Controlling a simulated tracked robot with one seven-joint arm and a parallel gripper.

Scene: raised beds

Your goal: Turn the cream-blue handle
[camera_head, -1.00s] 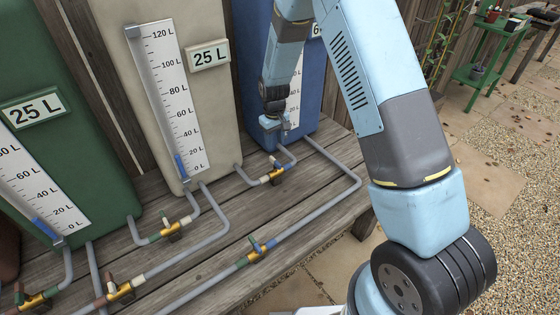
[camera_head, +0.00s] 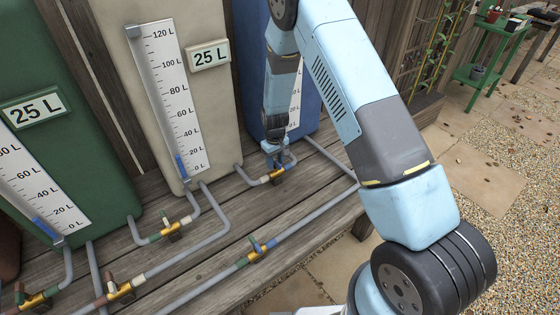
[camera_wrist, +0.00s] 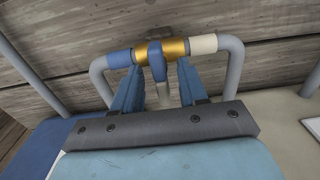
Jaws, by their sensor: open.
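The cream-blue valve is a brass body (camera_wrist: 174,48) with a blue collar on one side and a cream collar on the other, on the grey pipe between the cream and blue tanks. Its handle (camera_wrist: 157,62) is blue near the body with a pale end, and points back toward my gripper in the wrist view. My gripper (camera_wrist: 158,80) is open, with one blue finger on each side of the handle and gaps visible. In the head view my gripper (camera_head: 274,150) is right over this valve (camera_head: 277,178) and hides most of its handle.
The cream tank (camera_head: 215,100), green tank (camera_head: 60,150) and blue tank (camera_head: 305,105) stand behind the valve. Other brass valves (camera_head: 172,232) sit on nearby pipes, one (camera_head: 257,252) in front. Bare planks (camera_head: 215,265) lie between the pipes.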

